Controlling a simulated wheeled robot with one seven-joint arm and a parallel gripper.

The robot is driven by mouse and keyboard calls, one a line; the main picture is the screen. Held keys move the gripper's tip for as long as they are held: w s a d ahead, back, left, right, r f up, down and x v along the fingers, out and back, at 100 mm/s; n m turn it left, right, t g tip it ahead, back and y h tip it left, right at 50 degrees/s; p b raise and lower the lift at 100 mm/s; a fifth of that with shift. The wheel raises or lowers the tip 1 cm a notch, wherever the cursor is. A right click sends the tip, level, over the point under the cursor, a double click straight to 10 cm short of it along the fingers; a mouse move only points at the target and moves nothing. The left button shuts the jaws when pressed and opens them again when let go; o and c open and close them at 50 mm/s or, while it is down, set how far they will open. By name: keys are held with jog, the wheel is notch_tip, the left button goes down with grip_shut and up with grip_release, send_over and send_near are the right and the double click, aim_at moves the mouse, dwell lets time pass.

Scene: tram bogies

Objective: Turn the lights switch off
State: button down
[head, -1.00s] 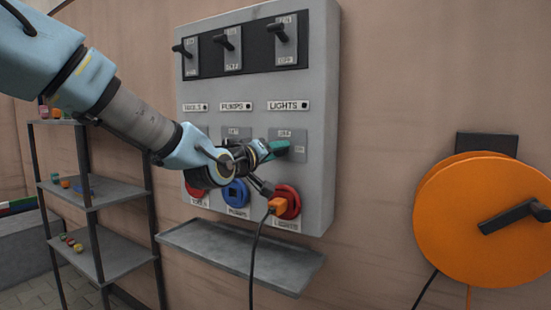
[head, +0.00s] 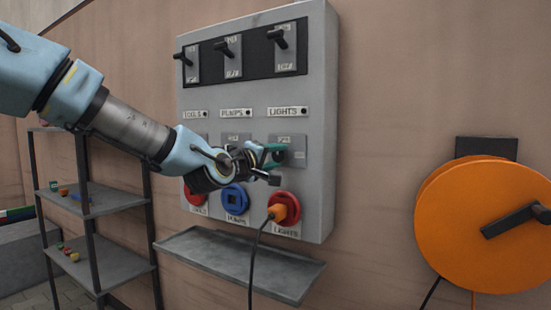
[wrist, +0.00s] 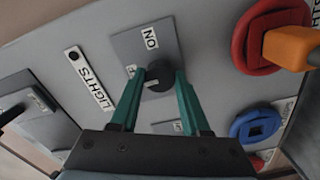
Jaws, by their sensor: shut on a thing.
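The lights switch is a dark round knob (wrist: 158,76) on a grey square plate (wrist: 140,45) with an ON label, seen in the wrist view. In the head view its plate (head: 297,152) sits below the LIGHTS label (head: 288,112), on the right of the grey panel. My gripper (wrist: 160,78) has its green fingers on both sides of the knob, shut on it. In the head view my gripper (head: 277,154) covers most of the knob. I cannot tell which way the knob points.
Above are several black levers (head: 277,38). Below the switch, an orange plug (head: 277,212) sits in the red socket (head: 288,203), its cable hanging down. A blue socket (head: 234,198) is beside it. A metal shelf (head: 240,262) juts out below; an orange reel (head: 470,225) is at right.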

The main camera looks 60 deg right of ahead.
jog(key=shift+c, duration=1.9)
grip_release()
jog(key=shift+a, duration=0.1)
jog(key=a+b, duration=0.1)
jog(key=a, duration=0.9)
jog(key=shift+a, duration=0.3)
